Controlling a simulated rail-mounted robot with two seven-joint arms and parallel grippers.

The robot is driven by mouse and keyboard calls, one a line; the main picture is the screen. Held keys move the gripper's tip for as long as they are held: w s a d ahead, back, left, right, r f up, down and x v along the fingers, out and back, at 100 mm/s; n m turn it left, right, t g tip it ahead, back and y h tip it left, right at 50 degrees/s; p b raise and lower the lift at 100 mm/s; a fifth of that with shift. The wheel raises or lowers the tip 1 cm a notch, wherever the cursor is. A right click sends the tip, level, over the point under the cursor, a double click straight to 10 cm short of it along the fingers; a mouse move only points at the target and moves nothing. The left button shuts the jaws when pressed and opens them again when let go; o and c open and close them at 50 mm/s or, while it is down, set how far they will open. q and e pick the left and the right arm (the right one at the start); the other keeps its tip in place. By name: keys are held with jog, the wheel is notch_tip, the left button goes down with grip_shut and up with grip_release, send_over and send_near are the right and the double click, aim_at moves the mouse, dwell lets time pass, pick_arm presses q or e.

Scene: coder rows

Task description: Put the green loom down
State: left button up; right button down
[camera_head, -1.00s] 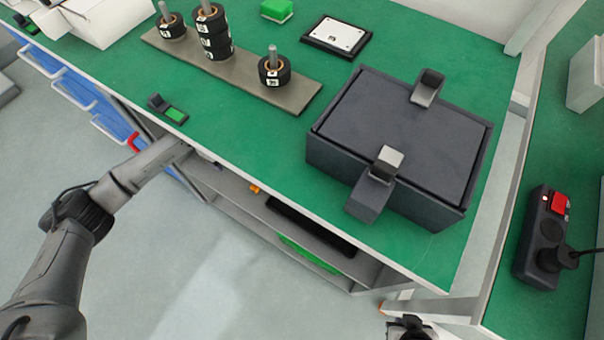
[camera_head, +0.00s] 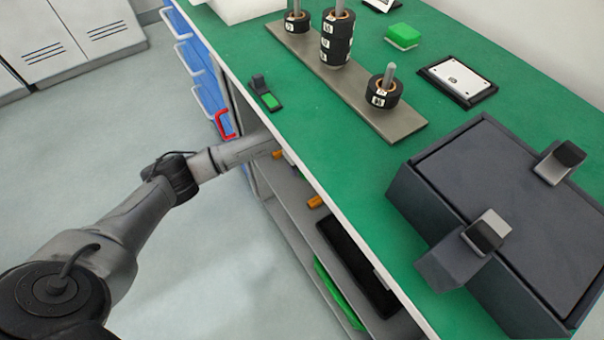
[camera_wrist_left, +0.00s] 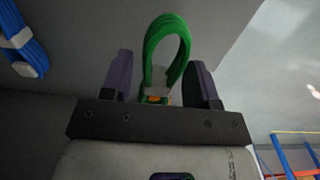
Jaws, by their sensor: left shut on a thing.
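The green loom (camera_wrist_left: 167,42) is a bundled loop in the left wrist view. It rises from between the two dark fingers of my left gripper (camera_wrist_left: 160,78), which is shut on it near a pale band at its lower end. In the head view my left arm comes in from the left and reaches under the edge of the green-topped bench (camera_head: 300,110). The bench top hides the gripper and the loom there. I cannot tell whether the loom touches a surface. My right gripper is not in view.
A blue loom (camera_wrist_left: 24,42) shows at upper left in the wrist view. Under the bench is a shelf with an orange item (camera_head: 316,201), a black tray (camera_head: 355,265) and a green piece (camera_head: 338,295). On top are a spool rack (camera_head: 405,122) and a dark lidded box (camera_head: 505,190).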

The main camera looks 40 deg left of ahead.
pick_arm(q)
notch_tip(320, 180, down, 4)
jog(key=shift+f+b, duration=0.1)
jog(key=shift+b, duration=1)
jog(key=shift+f, duration=0.1)
jog(key=o, duration=0.9)
jog(key=shift+o, duration=0.2)
